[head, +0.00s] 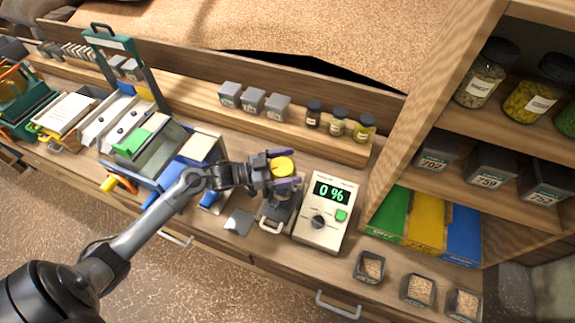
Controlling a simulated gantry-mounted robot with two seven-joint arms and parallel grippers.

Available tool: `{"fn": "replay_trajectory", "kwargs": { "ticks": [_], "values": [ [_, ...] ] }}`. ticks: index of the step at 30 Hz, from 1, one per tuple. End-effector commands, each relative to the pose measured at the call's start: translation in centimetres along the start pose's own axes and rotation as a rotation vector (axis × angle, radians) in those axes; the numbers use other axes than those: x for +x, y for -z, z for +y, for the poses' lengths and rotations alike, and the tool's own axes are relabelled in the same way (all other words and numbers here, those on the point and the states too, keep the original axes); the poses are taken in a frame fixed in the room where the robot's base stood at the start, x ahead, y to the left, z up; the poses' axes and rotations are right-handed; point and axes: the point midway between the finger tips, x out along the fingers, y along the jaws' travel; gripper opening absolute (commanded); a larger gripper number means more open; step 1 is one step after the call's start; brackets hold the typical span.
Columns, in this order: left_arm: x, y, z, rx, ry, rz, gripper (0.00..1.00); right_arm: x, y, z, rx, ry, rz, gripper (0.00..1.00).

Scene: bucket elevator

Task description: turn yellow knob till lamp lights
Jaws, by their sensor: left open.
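The yellow knob (284,164) is a round disc on top of a small grey device (283,203) on the bench. My left gripper (282,168) is at the knob, its two purple-tinted fingers apart on the far and near sides of it. The gripper is open; whether a finger touches the knob I cannot tell. The gripper and wrist hide part of the device. Just right of it, a cream meter box (313,235) shows "0 %" in green, with a black dial and a green square button. I cannot make out a lit lamp. My right gripper is not in view.
A blue-framed machine (177,165) with a green piece stands left. Grey cubes (253,101) and small jars (338,122) line the ledge behind. A wooden shelf (447,95) rises at right. Open grain boxes (369,267) stand at front right. A small grey plate (238,222) lies near the front edge.

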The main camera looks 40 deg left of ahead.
Motion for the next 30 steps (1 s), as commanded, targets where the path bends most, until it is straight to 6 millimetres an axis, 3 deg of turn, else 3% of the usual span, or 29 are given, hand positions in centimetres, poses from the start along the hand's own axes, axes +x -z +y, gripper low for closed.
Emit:
{"fn": "replay_trajectory", "kwargs": {
  "ticks": [18,30],
  "values": [
    [-6.8,-0.1,0.0,0.000,0.000,-0.002,0.97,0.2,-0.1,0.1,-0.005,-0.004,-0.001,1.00],
    [-7.5,0.0,0.0,0.001,0.000,0.000,0.97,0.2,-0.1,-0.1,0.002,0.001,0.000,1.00]
  ]
}}
